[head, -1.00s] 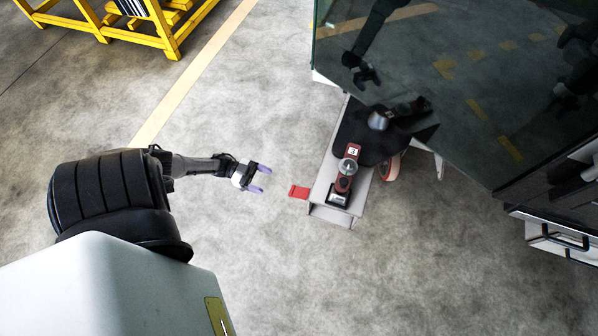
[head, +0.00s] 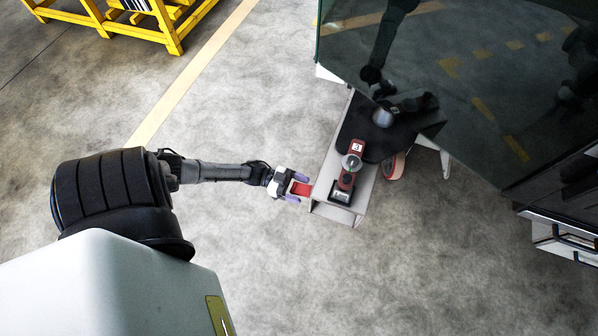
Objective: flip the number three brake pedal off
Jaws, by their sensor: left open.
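The trolley marked 3 (head: 319,207) stands right of centre, a light grey body with a dark top. Its red brake pedal (head: 301,189) sticks out from the left end, low down. My left gripper (head: 299,189) is open at the pedal, with its purple fingertips on either side of it in the picture. Part of the pedal is hidden by the gripper, and I cannot tell whether the fingers touch it. My right gripper is not clearly seen.
A dark glass panel (head: 440,90) overhangs the trolley's far end. A red-rimmed wheel (head: 393,166) shows at the trolley's right side. A yellow rack (head: 174,30) stands at the top left. The floor left of the trolley is clear.

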